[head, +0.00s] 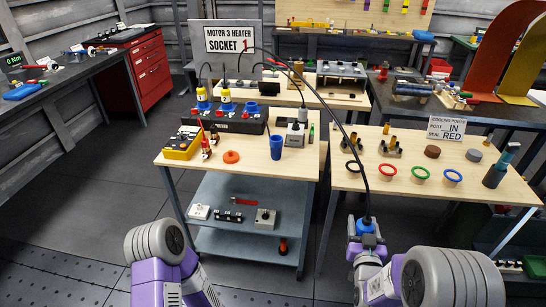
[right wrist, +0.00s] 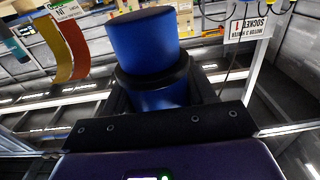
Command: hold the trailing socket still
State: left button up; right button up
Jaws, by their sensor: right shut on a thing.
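The trailing socket (head: 366,225) is a blue cylinder on the end of a black cable. It points up in my right gripper (head: 367,242), held in front of the right-hand bench. In the right wrist view the blue socket (right wrist: 143,45) has a black collar round it and sits between the dark jaws, which are shut on it. The cable (head: 345,130) arches from the socket up and left towards the sign reading "MOTOR 3 HEATER SOCKET 1" (head: 231,45). My left arm shows at the lower left, but its gripper is not in view.
The right-hand bench (head: 400,184) holds coloured rings and a sign reading "IN RED" (head: 450,128).

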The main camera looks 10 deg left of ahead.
aim_at(276, 148)
jog(key=u, duration=0.75)
jog(key=i, duration=1.1)
jog(key=z, duration=0.3)
